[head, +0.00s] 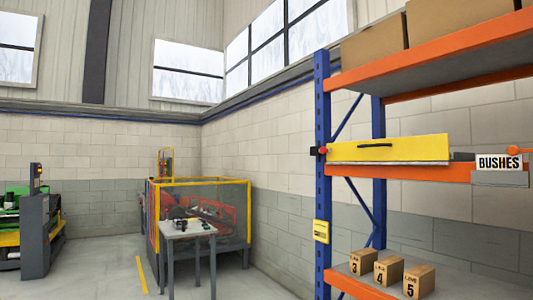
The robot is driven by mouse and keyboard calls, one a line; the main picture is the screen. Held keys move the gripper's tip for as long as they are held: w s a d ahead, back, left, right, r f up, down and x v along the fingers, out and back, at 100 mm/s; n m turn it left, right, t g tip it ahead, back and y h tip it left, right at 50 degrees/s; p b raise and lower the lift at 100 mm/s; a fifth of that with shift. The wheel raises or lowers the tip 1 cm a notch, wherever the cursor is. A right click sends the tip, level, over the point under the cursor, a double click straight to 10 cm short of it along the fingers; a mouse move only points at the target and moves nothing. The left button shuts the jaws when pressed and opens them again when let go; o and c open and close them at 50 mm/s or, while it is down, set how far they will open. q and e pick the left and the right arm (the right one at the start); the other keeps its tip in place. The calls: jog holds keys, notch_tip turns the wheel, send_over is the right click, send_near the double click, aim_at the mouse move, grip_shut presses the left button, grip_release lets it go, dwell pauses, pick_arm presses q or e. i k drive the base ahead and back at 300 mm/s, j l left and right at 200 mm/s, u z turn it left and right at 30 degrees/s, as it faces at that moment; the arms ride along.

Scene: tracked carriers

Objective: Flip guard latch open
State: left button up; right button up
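A yellow panel (390,149) with a dark handle (375,145) lies along the middle level of a blue and orange rack. It appears closed across the front of that level. A small red knob on a dark fitting (321,151) sits at its left end, on the blue upright (322,200). An orange knob (516,150) shows at the right, above the white BUSHES label (499,163). Which of these is the guard latch I cannot tell for certain. Neither of my grippers is in view.
Numbered boxes (388,270) stand on the lower shelf, and larger cartons (373,45) on the top shelf. A yellow-framed cage (235,210) and a small grey table (187,229) stand left of centre. A green and grey machine (36,235) is far left. Floor between is clear.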

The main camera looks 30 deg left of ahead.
aim_at(322, 150)
jog(key=j+u, duration=0.1)
jog(key=u, duration=0.5)
jog(key=i+j, duration=0.35)
jog(key=i+j+z, duration=0.15)
jog(key=i+j, duration=0.5)
jog(key=j, duration=0.15)
jog(key=i+j+z, duration=0.1)
jog(key=i+j, duration=0.55)
jog(key=j, duration=0.15)
jog(key=i+j+z, duration=0.15)
jog(key=i+j, duration=0.15)
jog(key=j, duration=0.15)
jog(key=i+j, duration=0.3)
jog(key=j, duration=0.15)
